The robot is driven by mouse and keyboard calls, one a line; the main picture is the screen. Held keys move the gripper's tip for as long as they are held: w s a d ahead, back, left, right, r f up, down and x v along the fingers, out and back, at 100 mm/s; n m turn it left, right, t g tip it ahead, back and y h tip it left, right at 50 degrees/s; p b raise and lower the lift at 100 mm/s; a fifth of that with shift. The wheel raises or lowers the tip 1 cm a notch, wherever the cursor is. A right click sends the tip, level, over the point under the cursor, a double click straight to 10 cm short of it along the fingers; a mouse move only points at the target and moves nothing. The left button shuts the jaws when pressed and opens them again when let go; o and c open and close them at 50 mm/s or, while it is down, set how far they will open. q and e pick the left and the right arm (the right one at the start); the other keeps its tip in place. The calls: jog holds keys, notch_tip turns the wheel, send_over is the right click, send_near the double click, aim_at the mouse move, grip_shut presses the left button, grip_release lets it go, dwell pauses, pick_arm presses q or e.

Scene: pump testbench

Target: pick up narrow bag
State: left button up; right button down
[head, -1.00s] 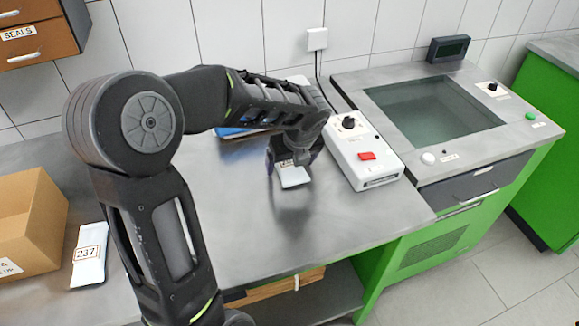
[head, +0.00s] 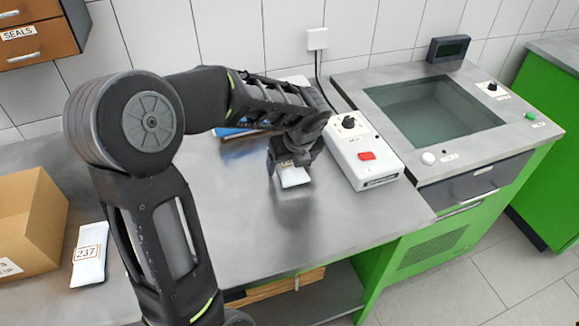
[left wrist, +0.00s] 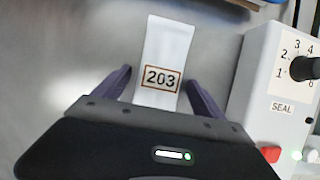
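A narrow white bag labelled 203 (left wrist: 160,65) lies on the grey worktop; in the head view it shows partly below my left gripper (head: 289,168). In the left wrist view the two dark fingers of my left gripper (left wrist: 160,90) stand open on either side of the bag's near end, with small gaps to it. The near edge of the bag is hidden behind the gripper body. A second white bag, labelled 237 (head: 88,265), lies at the left of the worktop. My right gripper is not in view.
A white sealer box with a knob and red button (head: 365,158) stands just right of my left gripper. A blue item (head: 232,132) lies behind my forearm. A cardboard box (head: 30,220) stands at left. The worktop front is clear.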

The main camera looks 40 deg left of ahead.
aim_at(290, 165)
pick_arm(q)
jog(key=c, duration=1.7)
notch_tip(290, 165, up, 10)
jog(key=shift+r+p, duration=0.25)
jog(key=shift+p, duration=0.05)
jog(key=shift+f, duration=0.15)
jog(key=x, duration=0.6)
jog(key=p+x, duration=0.1)
jog(key=x, duration=0.2)
jog(key=shift+s+d+f, duration=0.25)
jog(key=shift+d+f, duration=0.1)
